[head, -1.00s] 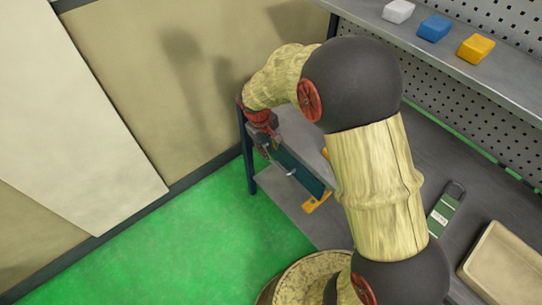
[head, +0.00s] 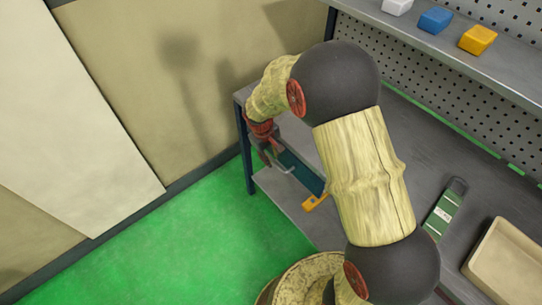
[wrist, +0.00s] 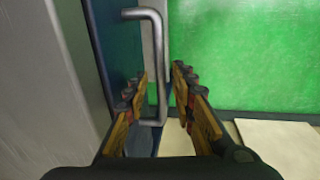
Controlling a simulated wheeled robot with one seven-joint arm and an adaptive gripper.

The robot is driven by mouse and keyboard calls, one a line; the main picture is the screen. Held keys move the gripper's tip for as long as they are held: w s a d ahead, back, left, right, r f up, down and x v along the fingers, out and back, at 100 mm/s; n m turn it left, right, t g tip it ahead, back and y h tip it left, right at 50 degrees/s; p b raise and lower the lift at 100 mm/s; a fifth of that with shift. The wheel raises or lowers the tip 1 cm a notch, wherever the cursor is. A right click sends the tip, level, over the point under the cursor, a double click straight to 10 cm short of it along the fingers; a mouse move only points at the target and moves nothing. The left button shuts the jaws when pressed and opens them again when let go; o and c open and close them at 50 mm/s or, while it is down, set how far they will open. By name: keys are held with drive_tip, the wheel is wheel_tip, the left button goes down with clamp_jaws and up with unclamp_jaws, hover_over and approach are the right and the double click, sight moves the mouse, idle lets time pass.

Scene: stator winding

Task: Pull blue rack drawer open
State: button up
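The blue drawer front (head: 304,177) shows under the left end of the grey bench in the head view, partly hidden by my arm. In the wrist view the dark blue front (wrist: 118,50) is at the left, with a bent grey metal handle (wrist: 159,50) standing off it. My gripper (wrist: 163,82) is open in the wrist view. Its two fingers lie on either side of the handle bar, with a visible gap at the right finger. Whether the left finger touches the bar I cannot tell. In the head view my gripper (head: 267,150) is at the drawer's left end, mostly hidden.
The grey bench top (head: 425,150) holds a green device (head: 442,212) and a beige tray (head: 508,262). White, blue and yellow blocks (head: 478,40) sit on the upper shelf. An orange bracket (head: 314,202) is below the drawer. Green floor (head: 190,240) in front is clear.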

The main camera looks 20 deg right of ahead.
clamp_jaws()
idle(0.7)
